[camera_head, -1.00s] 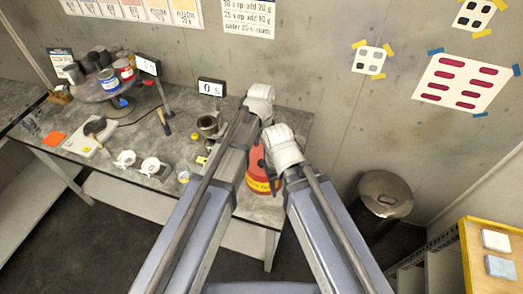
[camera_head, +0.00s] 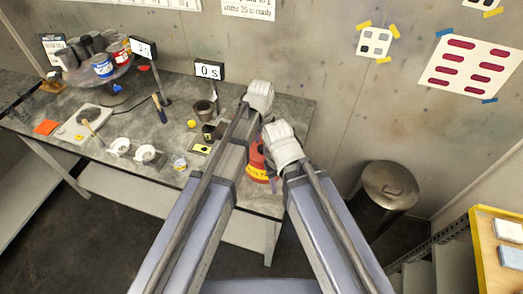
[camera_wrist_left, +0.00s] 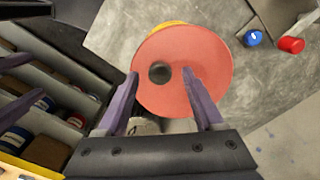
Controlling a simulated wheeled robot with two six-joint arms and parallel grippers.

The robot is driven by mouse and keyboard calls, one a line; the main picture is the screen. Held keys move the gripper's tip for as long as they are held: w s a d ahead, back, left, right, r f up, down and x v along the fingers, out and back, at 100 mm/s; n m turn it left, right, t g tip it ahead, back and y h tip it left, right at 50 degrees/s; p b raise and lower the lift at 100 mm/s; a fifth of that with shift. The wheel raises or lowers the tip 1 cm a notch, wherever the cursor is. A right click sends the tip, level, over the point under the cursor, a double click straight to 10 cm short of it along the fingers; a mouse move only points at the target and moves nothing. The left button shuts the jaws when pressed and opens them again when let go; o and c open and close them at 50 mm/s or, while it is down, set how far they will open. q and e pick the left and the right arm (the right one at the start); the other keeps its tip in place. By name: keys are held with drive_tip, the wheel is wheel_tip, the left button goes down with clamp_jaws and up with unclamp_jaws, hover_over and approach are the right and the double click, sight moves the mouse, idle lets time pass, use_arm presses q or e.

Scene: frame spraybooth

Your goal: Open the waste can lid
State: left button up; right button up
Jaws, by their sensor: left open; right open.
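A red can (camera_head: 257,163) with a yellow label stands on the grey bench, partly hidden behind my arms in the head view. In the left wrist view its round red top (camera_wrist_left: 208,58) faces the camera, with a dark round spot in it. My left gripper (camera_wrist_left: 160,73) is open, its purple fingers appearing either side of that spot; contact cannot be told. In the head view my left gripper (camera_head: 260,97) is above and behind the can. My right gripper (camera_head: 284,145) is lower, beside the can; its fingertips are hidden there.
A lidded metal bin (camera_head: 388,187) stands on the floor right of the bench. Cups (camera_head: 203,110), a timer display (camera_head: 209,71), a scale (camera_head: 82,124) and a turntable with paint cans (camera_head: 97,85) occupy the bench. A yellow-edged shelf unit (camera_head: 478,250) is at right.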

use_arm(q)
drive_tip(key=shift+f, duration=0.5)
drive_tip(key=shift+r, duration=0.1)
drive_tip(key=shift+c, duration=0.2)
clamp_jaws()
idle(0.8)
